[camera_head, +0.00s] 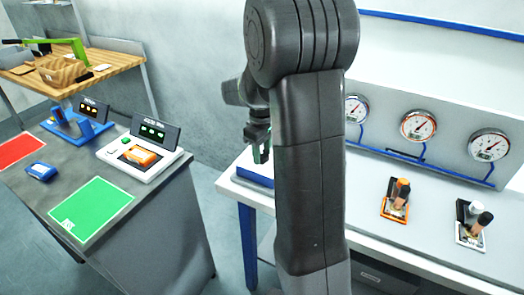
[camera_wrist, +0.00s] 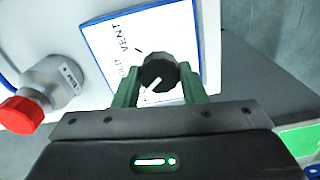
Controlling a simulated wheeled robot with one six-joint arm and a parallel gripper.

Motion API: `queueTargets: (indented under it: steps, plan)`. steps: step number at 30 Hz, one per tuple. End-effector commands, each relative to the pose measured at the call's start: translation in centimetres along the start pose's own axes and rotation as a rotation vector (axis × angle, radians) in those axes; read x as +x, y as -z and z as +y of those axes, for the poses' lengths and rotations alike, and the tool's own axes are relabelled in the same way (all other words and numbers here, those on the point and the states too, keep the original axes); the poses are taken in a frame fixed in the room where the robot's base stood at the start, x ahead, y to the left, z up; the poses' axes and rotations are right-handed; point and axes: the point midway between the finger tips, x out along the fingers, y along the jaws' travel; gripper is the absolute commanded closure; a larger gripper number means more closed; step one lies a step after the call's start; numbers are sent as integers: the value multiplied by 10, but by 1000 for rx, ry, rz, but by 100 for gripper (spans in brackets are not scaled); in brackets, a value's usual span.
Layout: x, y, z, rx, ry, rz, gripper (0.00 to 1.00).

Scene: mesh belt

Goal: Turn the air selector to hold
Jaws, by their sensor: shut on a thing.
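The air selector is a black faceted knob (camera_wrist: 158,70) with a white pointer line, on a white, blue-edged label plate (camera_wrist: 178,22). The plate reads VENT, and a second word, partly covered by the left finger, ends in "OLD". The white line lies on the knob's lower left side, slanting. My gripper (camera_wrist: 160,84) has its two green fingers on either side of the knob and is shut on it. In the head view my gripper (camera_head: 260,147) is small beside my dark arm, above a blue block (camera_head: 256,172); the knob cannot be made out there.
A grey fitting with a red cap (camera_wrist: 22,114) stands left of the plate. Three gauges (camera_head: 418,125) hang behind the white bench. An orange valve (camera_head: 396,200) and a white valve (camera_head: 473,224) stand on it. A grey counter (camera_head: 150,205) with devices is at left.

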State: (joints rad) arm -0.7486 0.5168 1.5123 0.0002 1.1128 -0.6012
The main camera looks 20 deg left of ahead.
Motion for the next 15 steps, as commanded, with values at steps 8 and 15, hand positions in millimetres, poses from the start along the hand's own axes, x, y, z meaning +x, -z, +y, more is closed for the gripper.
queueTargets:
  steps: [8, 15]
  plan:
    - [-1, 0, 0, 227, -1, 0, 85]
    - [-1, 0, 0, 419, -1, 0, 85]
